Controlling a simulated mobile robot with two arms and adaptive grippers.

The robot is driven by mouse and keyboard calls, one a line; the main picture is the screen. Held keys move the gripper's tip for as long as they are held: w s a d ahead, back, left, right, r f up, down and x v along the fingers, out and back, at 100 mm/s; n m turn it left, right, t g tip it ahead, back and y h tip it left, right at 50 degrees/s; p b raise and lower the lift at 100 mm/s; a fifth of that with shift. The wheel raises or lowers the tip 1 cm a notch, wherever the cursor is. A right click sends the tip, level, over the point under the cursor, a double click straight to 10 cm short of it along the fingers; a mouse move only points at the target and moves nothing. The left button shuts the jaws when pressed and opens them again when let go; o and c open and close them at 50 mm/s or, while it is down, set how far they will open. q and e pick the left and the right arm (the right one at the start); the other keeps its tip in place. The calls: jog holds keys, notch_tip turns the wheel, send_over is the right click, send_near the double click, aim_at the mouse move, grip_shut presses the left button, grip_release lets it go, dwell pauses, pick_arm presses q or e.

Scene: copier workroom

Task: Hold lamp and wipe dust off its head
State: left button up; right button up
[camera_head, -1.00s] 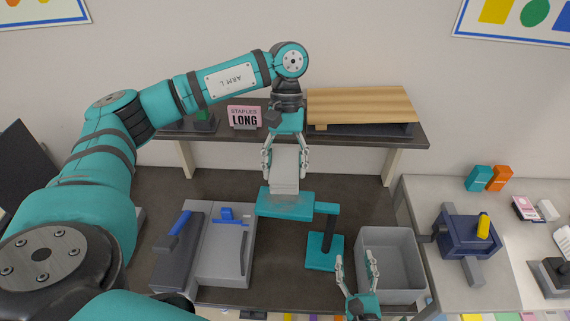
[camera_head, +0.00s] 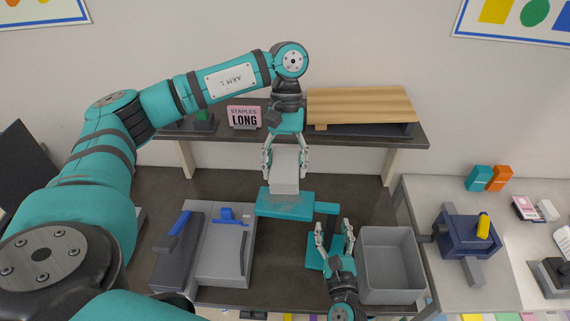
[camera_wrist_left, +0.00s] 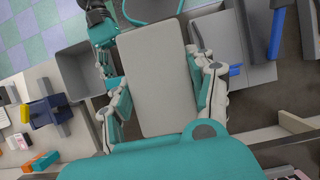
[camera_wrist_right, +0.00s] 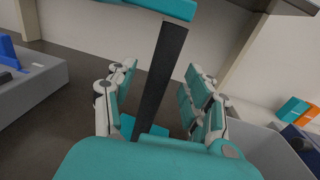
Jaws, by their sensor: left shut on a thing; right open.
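The lamp has a wide teal head (camera_head: 285,206) with a greyish speckled film on its front. Its dark post (camera_wrist_right: 160,80) rises from a teal base (camera_head: 313,252), partly hidden by my right gripper in the head view. My left gripper (camera_head: 285,165) is shut on a pale grey block (camera_wrist_left: 155,75), held upright just behind or over the lamp head; I cannot tell whether it touches. My right gripper (camera_head: 333,230) is open. In the right wrist view (camera_wrist_right: 160,105), the post stands between its spread fingers, with gaps on both sides.
A grey open bin (camera_head: 391,262) stands close right of the lamp. A grey machine with blue parts (camera_head: 222,250) is to the left. A shelf (camera_head: 250,133) with a "STAPLES LONG" sign (camera_head: 244,117) and wooden board (camera_head: 360,103) runs behind. A side table (camera_head: 425,200) is at right.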

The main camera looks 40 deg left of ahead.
jog(key=shift+x, duration=1.25)
grip_shut()
jog(key=o, duration=0.6)
grip_release()
dwell(0.4)
grip_shut()
dwell(0.4)
dwell(1.5)
